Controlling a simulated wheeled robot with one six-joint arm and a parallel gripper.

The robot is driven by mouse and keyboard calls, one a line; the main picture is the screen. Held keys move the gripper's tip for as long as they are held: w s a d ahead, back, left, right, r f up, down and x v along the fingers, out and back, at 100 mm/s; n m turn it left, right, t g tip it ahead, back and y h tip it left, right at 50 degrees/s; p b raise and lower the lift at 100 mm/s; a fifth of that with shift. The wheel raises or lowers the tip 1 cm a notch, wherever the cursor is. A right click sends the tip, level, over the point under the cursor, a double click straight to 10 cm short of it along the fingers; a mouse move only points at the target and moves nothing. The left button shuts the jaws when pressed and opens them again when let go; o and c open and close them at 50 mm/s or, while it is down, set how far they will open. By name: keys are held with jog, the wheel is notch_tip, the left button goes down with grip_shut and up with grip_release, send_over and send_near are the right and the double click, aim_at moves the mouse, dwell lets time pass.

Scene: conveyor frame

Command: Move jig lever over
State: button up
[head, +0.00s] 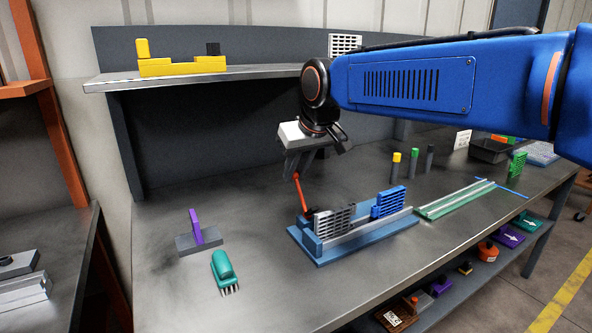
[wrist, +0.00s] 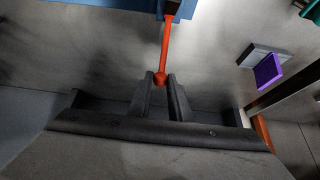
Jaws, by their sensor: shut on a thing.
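The jig (head: 345,238) is a blue base on the workbench that holds a grey slotted block (head: 334,221) and a blue slotted block (head: 388,202). Its lever (head: 301,193) is a thin red-orange rod at the jig's left end, leaning a little to the left at the top. My gripper (head: 296,172) is above that end, pointing down, at the lever's top. In the wrist view my gripper (wrist: 160,79) has its dark fingers shut around the lever's round knob, and the lever (wrist: 166,45) runs away toward the jig at the top edge.
A purple upright plate (head: 195,226) on a grey base and a teal brush-like tool (head: 223,268) lie left of the jig. A green rail (head: 456,199) lies to its right. Small posts (head: 396,168) stand behind. A shelf (head: 200,77) with a yellow fixture overhangs the back.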

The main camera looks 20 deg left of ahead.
jog(key=shift+a, duration=0.1)
jog(key=shift+w+a+f, duration=0.5)
jog(key=shift+f, duration=0.2)
jog(key=o, duration=0.9)
